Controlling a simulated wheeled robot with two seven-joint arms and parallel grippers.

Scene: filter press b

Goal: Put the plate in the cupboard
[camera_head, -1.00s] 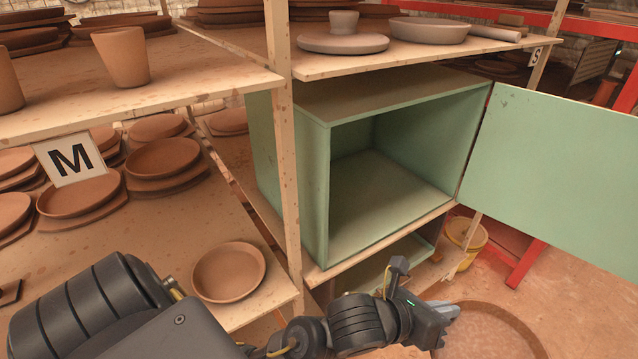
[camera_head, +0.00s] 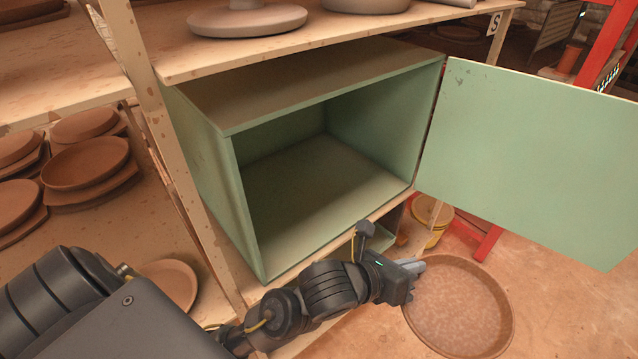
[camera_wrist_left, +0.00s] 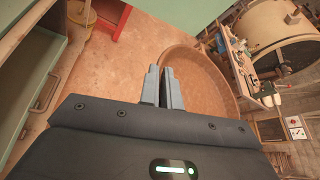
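The plate (camera_head: 458,308) is a large, round, brown, speckled dish with a raised rim. My left gripper (camera_head: 414,266) is shut on its rim, at the plate's upper left edge. The left wrist view shows the fingers (camera_wrist_left: 163,88) close together at the rim, with the plate (camera_wrist_left: 205,85) extending to the right. The plate is in the air, below and right of the cupboard's opening. The cupboard (camera_head: 310,82) is a pale green box on the shelf rack. It stands open, and its visible interior is empty. Its door (camera_head: 535,150) is swung out to the right. My right gripper is in neither view.
A wooden post (camera_head: 172,140) stands left of the cupboard. A shelf with grey pottery (camera_head: 247,20) runs above it. Brown plates (camera_head: 86,163) lie on the left shelf. A yellow bucket (camera_head: 432,218) and red frame stand behind the held plate. Open floor lies at lower right.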

